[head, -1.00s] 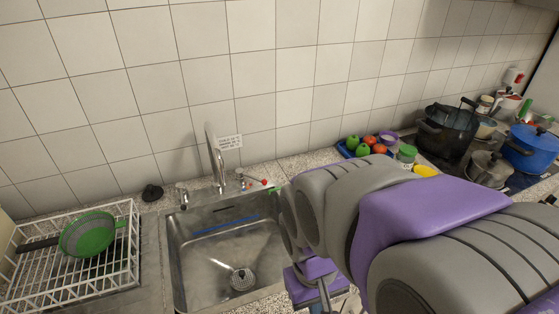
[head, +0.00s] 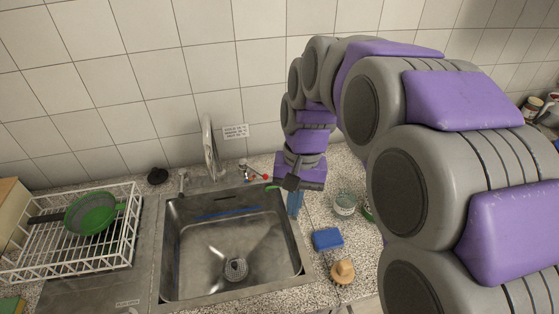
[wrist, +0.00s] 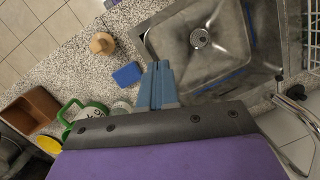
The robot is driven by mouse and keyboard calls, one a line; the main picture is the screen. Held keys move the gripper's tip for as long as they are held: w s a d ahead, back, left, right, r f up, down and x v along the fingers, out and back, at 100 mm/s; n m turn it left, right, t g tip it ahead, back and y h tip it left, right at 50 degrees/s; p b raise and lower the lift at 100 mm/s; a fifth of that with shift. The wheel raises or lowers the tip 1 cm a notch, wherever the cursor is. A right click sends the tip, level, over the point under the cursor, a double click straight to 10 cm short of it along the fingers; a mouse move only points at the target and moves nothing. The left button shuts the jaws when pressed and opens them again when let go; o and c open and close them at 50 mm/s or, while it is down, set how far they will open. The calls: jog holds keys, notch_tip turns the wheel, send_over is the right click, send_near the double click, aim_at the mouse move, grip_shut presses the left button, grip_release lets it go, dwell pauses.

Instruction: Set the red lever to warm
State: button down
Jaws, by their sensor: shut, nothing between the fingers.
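A small red-tipped lever (head: 264,177) shows behind the sink, just right of the faucet (head: 211,150). It is too small to tell which setting it is at. A little sign (head: 236,131) hangs on the tiles above it; its text is not readable. My gripper (head: 295,205) points down over the counter at the sink's right rim, to the right of and nearer than the lever. Its blue fingers also show in the wrist view (wrist: 157,72), closed together and empty. The faucet shows at the right in the wrist view (wrist: 297,105); the lever is not clear there.
The steel sink (head: 168,240) lies left of my gripper. A blue sponge (head: 328,239), a wooden-handled brush (head: 342,271) and a glass jar (head: 344,204) stand on the counter to its right.

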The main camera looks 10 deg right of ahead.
aim_at(254, 169)
jog(key=w+d+f+m+y+p, duration=0.1)
jog(key=w+m+p, duration=0.2)
jog(key=w, duration=1)
jog(key=w+d+f+m+p, duration=0.1)
jog(key=w+d+m+p, duration=0.15)
jog(key=w, duration=1.05)
jog(key=w+d+f+m+p, duration=0.2)
jog(key=w+d+f+m, duration=0.2)
jog(key=w+f, duration=0.15)
jog(key=shift+t, duration=0.3)
jog(key=b+x, duration=0.1)
jog(key=x, duration=0.2)
jog(key=b+x, duration=0.1)
jog(key=x, duration=0.3)
jog(key=b+x, duration=0.2)
jog(key=x, duration=0.1)
jog(key=shift+w+a+f, duration=0.15)
jog(key=shift+w+a, duration=0.15)
jog(key=shift+s+a, duration=0.3)
jog(key=shift+a, duration=0.4)
jog(key=shift+s+a+f+b, duration=0.2)
jog(key=shift+s+a+b, duration=0.25)
jog(key=shift+a, duration=0.45)
